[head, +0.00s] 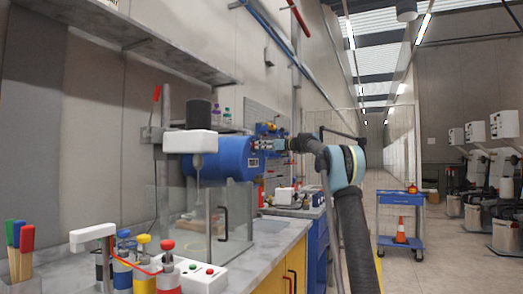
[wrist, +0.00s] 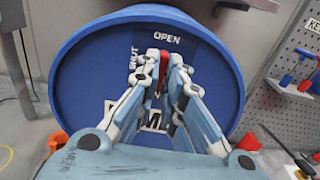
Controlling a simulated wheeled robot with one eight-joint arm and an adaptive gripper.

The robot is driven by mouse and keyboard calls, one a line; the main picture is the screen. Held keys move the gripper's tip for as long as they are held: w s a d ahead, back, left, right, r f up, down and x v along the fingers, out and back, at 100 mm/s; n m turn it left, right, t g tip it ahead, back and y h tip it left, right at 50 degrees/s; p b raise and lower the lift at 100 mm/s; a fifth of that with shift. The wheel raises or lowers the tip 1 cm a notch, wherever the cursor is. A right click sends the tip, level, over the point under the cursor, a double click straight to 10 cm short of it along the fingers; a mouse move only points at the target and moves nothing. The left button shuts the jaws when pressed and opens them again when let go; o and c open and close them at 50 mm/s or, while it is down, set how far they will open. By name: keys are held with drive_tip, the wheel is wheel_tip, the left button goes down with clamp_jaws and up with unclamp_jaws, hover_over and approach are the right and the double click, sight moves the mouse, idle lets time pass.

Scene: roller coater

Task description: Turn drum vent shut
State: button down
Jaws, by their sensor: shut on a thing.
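The blue drum (head: 222,158) lies on its side above the bench, its round end facing my arm. That end fills much of the wrist view (wrist: 82,85). The word OPEN is printed near its top and SHUT to the left of it. The red vent handle (wrist: 163,66) stands roughly upright below OPEN, to the right of SHUT. My gripper (wrist: 161,62) is shut on the vent handle, with a finger on each side; the fingers hide its lower part and some lettering. In the head view my gripper (head: 272,144) is at the drum's end.
A glass-walled enclosure (head: 232,214) stands below the drum. Bottles with coloured caps (head: 168,270) and a white button box (head: 200,274) are at the near bench end. A pegboard (wrist: 298,60) is right of the drum. A blue cart (head: 401,226) stands on the open floor at right.

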drive_tip(key=shift+n, duration=0.4)
drive_tip(key=shift+f+n, duration=0.1)
drive_tip(key=shift+n, duration=8.4)
drive_tip(key=c, duration=1.7)
unclamp_jaws()
drive_tip(key=shift+d, duration=0.1)
